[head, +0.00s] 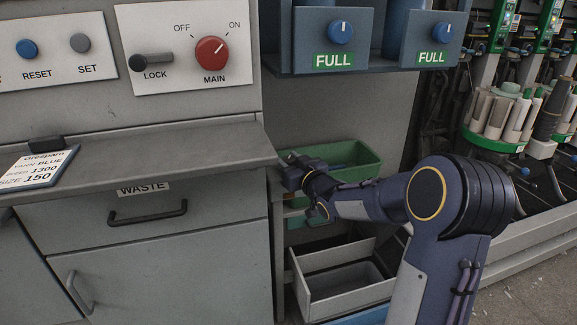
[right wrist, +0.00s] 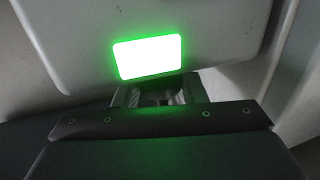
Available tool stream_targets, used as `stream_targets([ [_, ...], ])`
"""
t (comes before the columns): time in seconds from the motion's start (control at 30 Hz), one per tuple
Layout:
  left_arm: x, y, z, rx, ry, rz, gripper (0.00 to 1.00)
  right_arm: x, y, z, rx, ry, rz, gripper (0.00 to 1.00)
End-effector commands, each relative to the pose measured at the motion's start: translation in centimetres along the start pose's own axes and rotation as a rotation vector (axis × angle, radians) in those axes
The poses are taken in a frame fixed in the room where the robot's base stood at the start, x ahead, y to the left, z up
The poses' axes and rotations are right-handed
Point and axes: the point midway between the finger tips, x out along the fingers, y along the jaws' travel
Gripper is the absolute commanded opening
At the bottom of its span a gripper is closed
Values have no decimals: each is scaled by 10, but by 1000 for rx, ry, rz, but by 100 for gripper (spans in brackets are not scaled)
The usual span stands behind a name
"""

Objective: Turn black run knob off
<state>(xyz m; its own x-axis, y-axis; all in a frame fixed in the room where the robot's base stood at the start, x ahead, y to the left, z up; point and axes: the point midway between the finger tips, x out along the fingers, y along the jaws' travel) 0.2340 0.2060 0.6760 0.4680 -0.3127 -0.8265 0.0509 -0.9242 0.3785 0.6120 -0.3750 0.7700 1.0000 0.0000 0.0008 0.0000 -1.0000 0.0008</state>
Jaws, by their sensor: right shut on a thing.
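In the head view my right gripper (head: 292,172) is at the right end of the grey counter, in front of the green bin. In the right wrist view the jaws (right wrist: 158,97) are shut on a small dark thing just below a lit green lamp (right wrist: 148,57) on a pale panel. It appears to be the black run knob, mostly hidden by the jaws, so its setting cannot be read. In the head view I see no knob labelled run. My left gripper is not in view.
The grey counter (head: 150,148) with a waste drawer (head: 80,215) lies left of my right gripper. A green bin (head: 355,160) and an open grey box (head: 325,290) are near it. The panel above carries a red main knob (head: 210,53) and a dark lock knob (head: 140,62).

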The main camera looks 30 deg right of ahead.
Motion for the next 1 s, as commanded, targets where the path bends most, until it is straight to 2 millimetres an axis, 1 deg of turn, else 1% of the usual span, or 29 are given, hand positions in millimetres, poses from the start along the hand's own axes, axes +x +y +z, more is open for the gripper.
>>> stream_targets([
  [0.03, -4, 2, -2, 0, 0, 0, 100, 0, 4, -1, -1, -4, -33, 15],
  [0.27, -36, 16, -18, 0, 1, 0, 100, 0, 3, -7, 4, -7, -226, 15],
  [0.4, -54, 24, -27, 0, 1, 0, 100, 0, 2, -6, 4, -7, -334, 15],
  [0.5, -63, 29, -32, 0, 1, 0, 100, 0, 2, -5, 4, -5, -399, 15],
  [0.7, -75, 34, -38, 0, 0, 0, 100, 0, 1, -3, 1, -2, -493, 15],
  [1.0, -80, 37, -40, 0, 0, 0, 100, 0, 0, -1, 0, 0, -548, 15],
])
